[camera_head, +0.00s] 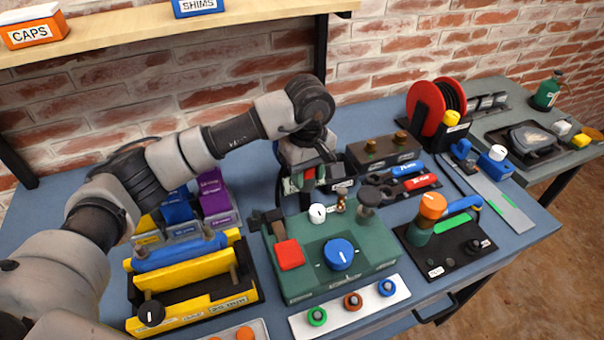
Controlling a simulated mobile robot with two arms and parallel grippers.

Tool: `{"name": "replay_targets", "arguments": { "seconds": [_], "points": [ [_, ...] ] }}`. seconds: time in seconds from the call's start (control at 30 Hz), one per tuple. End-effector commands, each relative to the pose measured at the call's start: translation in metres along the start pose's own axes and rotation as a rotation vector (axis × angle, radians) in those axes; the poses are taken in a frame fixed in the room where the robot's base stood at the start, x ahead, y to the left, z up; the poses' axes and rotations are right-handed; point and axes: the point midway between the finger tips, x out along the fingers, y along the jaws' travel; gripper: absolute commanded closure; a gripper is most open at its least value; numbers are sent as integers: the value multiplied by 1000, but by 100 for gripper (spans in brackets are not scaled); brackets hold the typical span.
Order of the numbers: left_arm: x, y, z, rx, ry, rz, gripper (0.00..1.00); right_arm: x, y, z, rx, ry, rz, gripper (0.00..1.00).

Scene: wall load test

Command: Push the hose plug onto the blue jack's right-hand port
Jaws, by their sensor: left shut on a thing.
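My left arm comes in from the left, and its gripper (306,188) points down behind the green control box. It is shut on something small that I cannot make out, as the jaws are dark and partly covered. A blue block with a white top (495,160), which may be the blue jack, stands at the right of the bench. A smaller blue piece (461,150) sits just left of it. I cannot tell which part is the hose plug or make out the jack's ports. A red reel (424,108) with black hose stands behind them. My right gripper is out of view.
The green box (300,270) carries a red button and a blue knob. A yellow rack (190,300) stands left of it. A black plate (450,252) with an orange-topped post is at right. A shelf (150,35) overhangs the back.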

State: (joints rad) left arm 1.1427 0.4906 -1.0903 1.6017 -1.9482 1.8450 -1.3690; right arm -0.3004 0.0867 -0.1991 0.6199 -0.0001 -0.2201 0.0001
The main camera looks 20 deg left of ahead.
Motion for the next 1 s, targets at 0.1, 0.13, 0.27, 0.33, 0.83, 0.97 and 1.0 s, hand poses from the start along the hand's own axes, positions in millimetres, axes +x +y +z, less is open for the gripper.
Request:
{"name": "replay_targets", "arguments": {
  "seconds": [0.1,0.13,0.27,0.33,0.83,0.97,1.0],
  "points": [
    [0,0,0,0,0,0,91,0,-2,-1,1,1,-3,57],
    [0,0,0,-1,0,0,91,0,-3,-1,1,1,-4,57],
    [-2,-5,-1,-2,1,0,91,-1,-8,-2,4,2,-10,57],
    [-4,-12,-1,0,1,0,91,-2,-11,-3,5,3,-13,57],
    [-35,-123,0,1,4,4,91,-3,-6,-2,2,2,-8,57],
    [-43,-154,0,1,4,5,91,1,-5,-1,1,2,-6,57],
    [-46,-163,0,1,3,5,91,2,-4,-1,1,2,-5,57]
  ]
}}
